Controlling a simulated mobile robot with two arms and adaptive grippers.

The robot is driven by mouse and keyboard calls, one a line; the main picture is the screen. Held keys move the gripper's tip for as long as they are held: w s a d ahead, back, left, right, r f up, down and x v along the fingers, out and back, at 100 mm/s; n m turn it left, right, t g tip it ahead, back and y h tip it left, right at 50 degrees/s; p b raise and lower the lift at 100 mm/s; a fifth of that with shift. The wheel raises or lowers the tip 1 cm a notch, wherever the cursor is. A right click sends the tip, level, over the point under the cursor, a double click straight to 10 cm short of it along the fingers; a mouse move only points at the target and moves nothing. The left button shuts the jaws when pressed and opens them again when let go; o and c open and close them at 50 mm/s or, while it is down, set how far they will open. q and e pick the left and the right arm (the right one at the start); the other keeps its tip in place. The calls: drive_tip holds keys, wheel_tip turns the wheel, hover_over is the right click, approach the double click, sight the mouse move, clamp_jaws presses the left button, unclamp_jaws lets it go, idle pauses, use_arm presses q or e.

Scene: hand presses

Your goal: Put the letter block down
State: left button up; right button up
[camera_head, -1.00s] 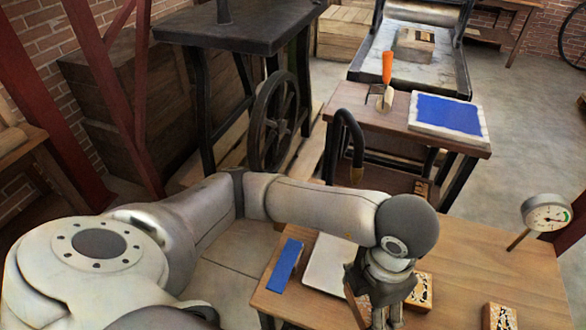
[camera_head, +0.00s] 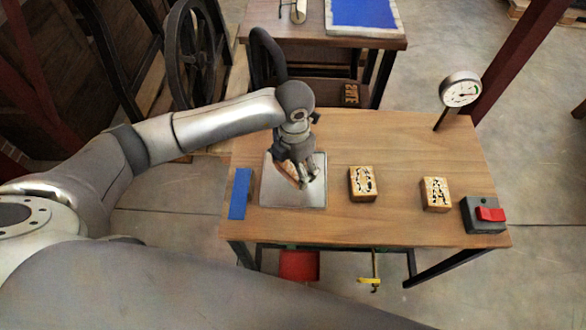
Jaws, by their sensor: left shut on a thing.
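My left gripper (camera_head: 304,178) is shut on a wooden letter block (camera_head: 287,171) above a pale metal plate (camera_head: 312,199) on the wooden table. The block is mostly hidden behind the gripper and only a brown edge shows, tilted. I cannot tell whether it touches the plate. Two more letter blocks with black-and-white faces lie to the right of the plate, one near it (camera_head: 362,184) and one farther right (camera_head: 435,194). My right gripper is not in view.
A blue strip (camera_head: 240,194) lies left of the plate. A dark box with a red switch (camera_head: 489,214) sits at the table's right corner, and a dial gauge (camera_head: 460,90) stands at the back right. The table (camera_head: 400,140) is clear behind the blocks.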

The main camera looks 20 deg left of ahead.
sight(293, 172)
use_arm(q)
drive_tip(key=shift+w+a+f, duration=0.15)
drive_tip(key=shift+w+f, duration=0.05)
drive_tip(key=shift+f, duration=0.15)
wheel_tip(293, 172, down, 2)
drive_tip(key=shift+f+p, duration=0.15)
drive_tip(key=shift+p, duration=0.4)
drive_tip(key=shift+f, duration=0.4)
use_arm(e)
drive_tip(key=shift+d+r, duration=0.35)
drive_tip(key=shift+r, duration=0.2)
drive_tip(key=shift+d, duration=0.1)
use_arm(q)
drive_tip(key=shift+f, duration=0.15)
drive_tip(key=o, duration=1.1)
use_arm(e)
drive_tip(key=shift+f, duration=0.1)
